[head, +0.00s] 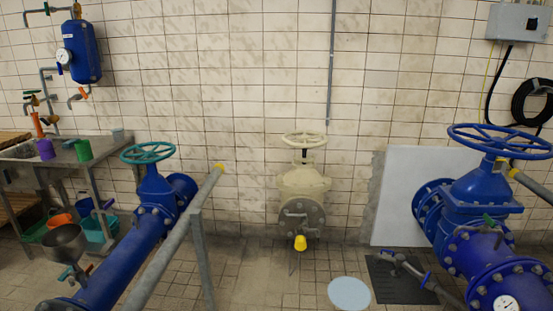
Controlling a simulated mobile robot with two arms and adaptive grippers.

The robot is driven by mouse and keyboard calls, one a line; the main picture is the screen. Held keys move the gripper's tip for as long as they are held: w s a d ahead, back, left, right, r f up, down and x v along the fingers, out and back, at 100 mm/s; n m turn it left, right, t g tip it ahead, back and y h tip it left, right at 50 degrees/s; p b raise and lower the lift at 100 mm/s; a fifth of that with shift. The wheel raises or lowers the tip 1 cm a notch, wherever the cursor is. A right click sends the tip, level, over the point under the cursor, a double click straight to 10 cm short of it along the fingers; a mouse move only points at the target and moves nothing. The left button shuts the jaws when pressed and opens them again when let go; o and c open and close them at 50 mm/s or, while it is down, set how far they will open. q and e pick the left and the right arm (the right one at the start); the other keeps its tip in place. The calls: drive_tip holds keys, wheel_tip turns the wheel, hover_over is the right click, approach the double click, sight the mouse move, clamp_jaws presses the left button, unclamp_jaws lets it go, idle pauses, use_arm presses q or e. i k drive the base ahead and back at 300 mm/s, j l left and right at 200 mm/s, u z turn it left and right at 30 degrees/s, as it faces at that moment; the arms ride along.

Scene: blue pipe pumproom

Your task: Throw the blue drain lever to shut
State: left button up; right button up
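A small blue lever (426,279) sits on a thin grey drain pipe (405,267) at the lower right, in front of the large blue valve. It looks short and tilted upward. The picture is too small to tell whether it stands at open or shut. Neither of my grippers is in the head view, so nothing shows touching the lever.
A big blue gate valve (482,190) with a handwheel stands at right, above a dark floor mat (400,283). A cream valve (304,185) stands at the wall. A blue pipe (125,255) and grey railing (170,255) fill the left.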

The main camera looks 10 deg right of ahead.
sight(426, 280)
drive_tip(key=i+z, duration=0.25)
drive_tip(key=i, duration=0.25)
drive_tip(key=i+z, duration=0.25)
drive_tip(key=i, duration=0.3)
drive_tip(key=i+j+z, duration=0.25)
drive_tip(key=i, duration=0.25)
drive_tip(key=i+j+z, duration=0.1)
drive_tip(key=i+z, duration=0.15)
drive_tip(key=i, duration=0.25)
